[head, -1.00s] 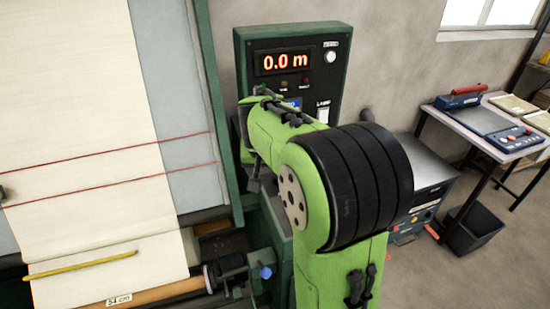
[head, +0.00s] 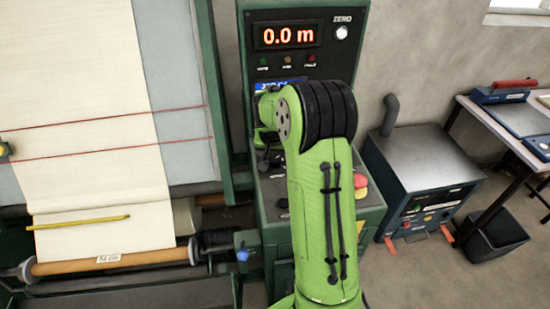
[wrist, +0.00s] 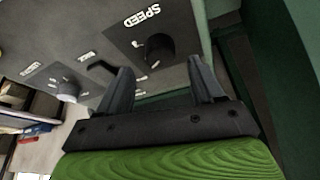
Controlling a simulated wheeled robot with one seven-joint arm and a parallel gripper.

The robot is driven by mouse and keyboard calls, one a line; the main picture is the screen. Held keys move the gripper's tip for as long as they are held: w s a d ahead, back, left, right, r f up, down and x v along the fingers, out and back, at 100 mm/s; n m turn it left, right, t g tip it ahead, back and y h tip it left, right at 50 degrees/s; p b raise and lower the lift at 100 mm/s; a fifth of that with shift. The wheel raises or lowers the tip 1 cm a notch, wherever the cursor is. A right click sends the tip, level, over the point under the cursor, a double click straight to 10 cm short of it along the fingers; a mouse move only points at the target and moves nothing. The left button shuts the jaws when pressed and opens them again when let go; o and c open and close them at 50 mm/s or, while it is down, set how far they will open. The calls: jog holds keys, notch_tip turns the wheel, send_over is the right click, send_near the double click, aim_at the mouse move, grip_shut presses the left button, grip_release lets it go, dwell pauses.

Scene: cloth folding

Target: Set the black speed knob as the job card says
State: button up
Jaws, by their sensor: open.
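In the wrist view the black speed knob (wrist: 158,48) stands on the grey panel (wrist: 115,40), beside the white SPEED lettering. My gripper (wrist: 160,66) is open and empty, with its two dark fingers pointing toward the panel. The knob appears just beyond the fingertips, between them in the picture. I cannot tell the remaining distance or read the knob's setting. In the head view a blue-headed card (head: 278,85), seemingly the job card, is mostly covered by my arm, and its text is not readable. The gripper and knob are hidden there behind my arm.
A second, pale knob (wrist: 68,92) and a black handle-like part (wrist: 102,70) are on the same panel. The display (head: 287,35) reads 0.0 m above small lamps. A red button (head: 360,182) is right of my arm. The cloth machine (head: 225,100) stands left.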

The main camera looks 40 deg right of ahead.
aim_at(274, 159)
jog(key=x, duration=0.4)
jog(key=c, duration=1)
jog(key=shift+a, duration=0.1)
jog(key=shift+c, duration=0.2)
